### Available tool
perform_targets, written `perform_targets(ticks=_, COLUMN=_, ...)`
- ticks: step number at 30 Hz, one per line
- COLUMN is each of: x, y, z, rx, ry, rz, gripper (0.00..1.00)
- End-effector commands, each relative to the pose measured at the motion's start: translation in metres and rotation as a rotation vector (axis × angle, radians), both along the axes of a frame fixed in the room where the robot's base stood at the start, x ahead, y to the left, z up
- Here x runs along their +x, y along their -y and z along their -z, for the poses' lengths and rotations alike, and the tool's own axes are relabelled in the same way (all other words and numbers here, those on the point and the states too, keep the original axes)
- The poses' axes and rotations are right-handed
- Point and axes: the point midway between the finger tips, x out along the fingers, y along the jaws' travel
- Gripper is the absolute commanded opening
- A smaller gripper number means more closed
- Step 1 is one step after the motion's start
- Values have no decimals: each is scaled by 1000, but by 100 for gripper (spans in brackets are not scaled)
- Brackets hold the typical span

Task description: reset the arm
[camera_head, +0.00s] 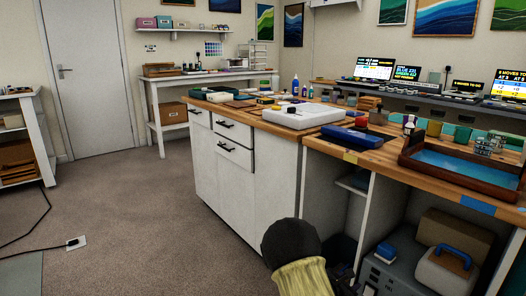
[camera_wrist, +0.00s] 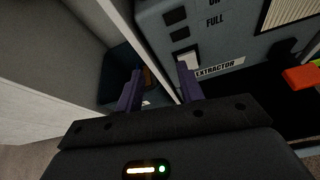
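My gripper (camera_wrist: 160,84) shows in the wrist view with its two dark purple fingers apart and nothing between them. It points into the shelf space beneath the workbench. The grey extractor (camera_wrist: 215,45), labelled "EXTRACTOR" and "FULL", fills the upper right of that view, just beyond the right finger. In the head view my arm (camera_head: 300,272), with a black joint and a yellowish sleeve, reaches in at the bottom centre. The fingers are not clear there, low beside the open bay.
The wooden workbench (camera_head: 348,157) stands close above, with a blue-filled tray (camera_head: 470,160) on top. A dark bin (camera_wrist: 118,72) lies beyond the left finger. A blue-handled box (camera_head: 447,270) sits on the extractor. Carpet (camera_head: 150,220) at left is mostly clear, with a cable (camera_head: 35,240).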

Motion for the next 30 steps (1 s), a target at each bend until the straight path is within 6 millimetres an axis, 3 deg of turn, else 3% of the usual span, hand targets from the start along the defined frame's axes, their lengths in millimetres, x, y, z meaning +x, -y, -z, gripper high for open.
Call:
perform_targets(ticks=11, x=-36, y=16, z=-25, rx=133, ry=43, rz=199, gripper=38)
perform_targets(ticks=17, x=-68, y=23, z=-42, rx=253, ry=78, rz=365, gripper=38)
perform_targets(ticks=23, x=-119, y=15, z=-69, rx=461, ry=140, rz=618, gripper=38)
perform_targets(ticks=30, x=-178, y=-14, z=-101, rx=753, ry=230, rz=934, gripper=38)
